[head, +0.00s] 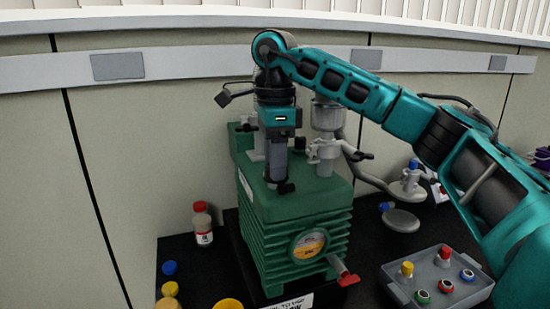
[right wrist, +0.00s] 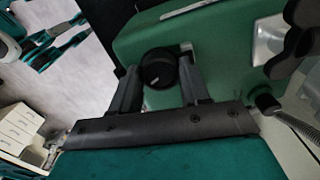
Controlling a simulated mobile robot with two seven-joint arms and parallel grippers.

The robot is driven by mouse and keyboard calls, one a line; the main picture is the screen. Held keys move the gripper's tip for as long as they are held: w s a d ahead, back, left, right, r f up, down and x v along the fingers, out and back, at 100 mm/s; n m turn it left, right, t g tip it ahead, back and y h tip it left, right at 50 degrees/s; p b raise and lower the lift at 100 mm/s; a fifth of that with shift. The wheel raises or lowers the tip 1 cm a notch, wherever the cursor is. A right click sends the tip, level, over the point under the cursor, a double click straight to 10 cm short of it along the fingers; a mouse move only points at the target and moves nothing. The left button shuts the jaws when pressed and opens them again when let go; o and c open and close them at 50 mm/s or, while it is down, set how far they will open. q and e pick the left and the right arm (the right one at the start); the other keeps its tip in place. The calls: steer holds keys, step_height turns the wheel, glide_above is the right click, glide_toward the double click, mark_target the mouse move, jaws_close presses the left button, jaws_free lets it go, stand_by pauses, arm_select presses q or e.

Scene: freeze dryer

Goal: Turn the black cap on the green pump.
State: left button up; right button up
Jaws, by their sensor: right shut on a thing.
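My right gripper (head: 277,185) points straight down onto the pump's top. In the right wrist view the black cap (right wrist: 160,68) sits on the green top between the two fingers of my right gripper (right wrist: 160,85). The fingers are shut on the cap's sides. In the head view the cap is mostly hidden by the gripper; a small dark part shows at its foot. My left gripper is not in view.
A grey tray (head: 402,290) with coloured caps stands at the right. A red-capped bottle (head: 203,225) and several loose caps are at the left. Grey metal fittings (head: 325,150) rise behind the cap. A red-handled spout (head: 345,275) sticks out in front.

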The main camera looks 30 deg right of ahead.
steer(key=shift+m, duration=0.8)
steer(key=o, duration=1.1)
steer(key=shift+c, duration=0.2)
